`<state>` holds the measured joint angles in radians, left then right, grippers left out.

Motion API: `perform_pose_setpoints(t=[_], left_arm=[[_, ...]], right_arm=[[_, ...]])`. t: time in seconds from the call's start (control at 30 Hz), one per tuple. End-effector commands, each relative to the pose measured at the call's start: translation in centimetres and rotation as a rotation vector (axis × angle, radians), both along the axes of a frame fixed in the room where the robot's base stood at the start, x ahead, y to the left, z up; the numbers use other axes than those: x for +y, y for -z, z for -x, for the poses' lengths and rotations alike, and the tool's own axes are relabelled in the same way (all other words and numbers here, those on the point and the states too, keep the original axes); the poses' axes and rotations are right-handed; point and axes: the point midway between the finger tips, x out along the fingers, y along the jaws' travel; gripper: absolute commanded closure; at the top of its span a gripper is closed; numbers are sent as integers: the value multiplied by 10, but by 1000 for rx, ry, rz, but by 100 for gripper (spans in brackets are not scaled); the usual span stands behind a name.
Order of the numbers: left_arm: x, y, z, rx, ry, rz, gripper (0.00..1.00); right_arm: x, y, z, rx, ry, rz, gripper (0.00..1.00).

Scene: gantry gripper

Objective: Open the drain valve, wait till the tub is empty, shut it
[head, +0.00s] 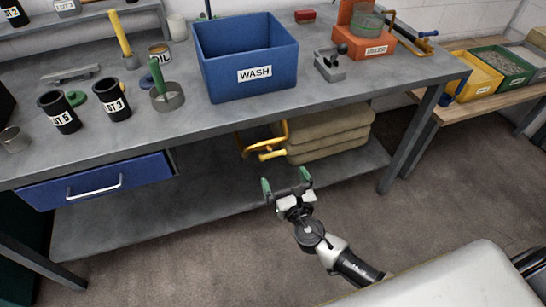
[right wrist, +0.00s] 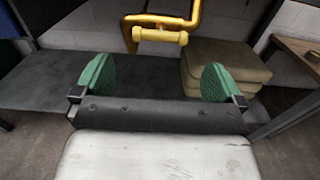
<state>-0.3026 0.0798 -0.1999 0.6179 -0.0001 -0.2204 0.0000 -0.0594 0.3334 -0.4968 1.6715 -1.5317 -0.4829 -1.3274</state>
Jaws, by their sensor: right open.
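The blue WASH tub (head: 246,58) stands on the grey workbench; I cannot see the water level inside. Under the bench, below the tub, hangs a yellow pipe (head: 240,147) with a yellow valve handle (head: 271,155). In the right wrist view the pipe (right wrist: 194,14) and its crosswise handle (right wrist: 160,36) are ahead, beyond the fingers. My right gripper (head: 287,186) is open and empty, in front of the bench and short of the handle. Its green finger pads (right wrist: 158,82) are apart with nothing between them. My left gripper is not in view.
Stacked tan sacks (head: 330,135) lie on the lower shelf (head: 205,195), right of the handle. A bench leg (head: 412,140) stands farther right. A blue drawer (head: 95,183) is at left. The shelf left of the pipe is clear.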

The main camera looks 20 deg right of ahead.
Motion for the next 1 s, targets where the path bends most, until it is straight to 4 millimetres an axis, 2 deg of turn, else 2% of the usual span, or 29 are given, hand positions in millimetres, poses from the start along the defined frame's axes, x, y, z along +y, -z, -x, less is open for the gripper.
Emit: perform_pose_setpoints(t=[0.3, 0.5, 0.63, 0.9, 1.0], left_arm=[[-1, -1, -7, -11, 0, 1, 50], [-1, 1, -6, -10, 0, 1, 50], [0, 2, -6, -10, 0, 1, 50], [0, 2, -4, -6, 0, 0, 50], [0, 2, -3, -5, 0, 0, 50]], right_arm=[[2, 0, -61, 0, 2, -4, 0], [3, 1, -86, 2, 2, -6, 0], [3, 1, -93, 3, 1, -5, 0], [3, 1, -93, 4, 1, -7, 0], [3, 1, -93, 4, 1, -7, 15]])
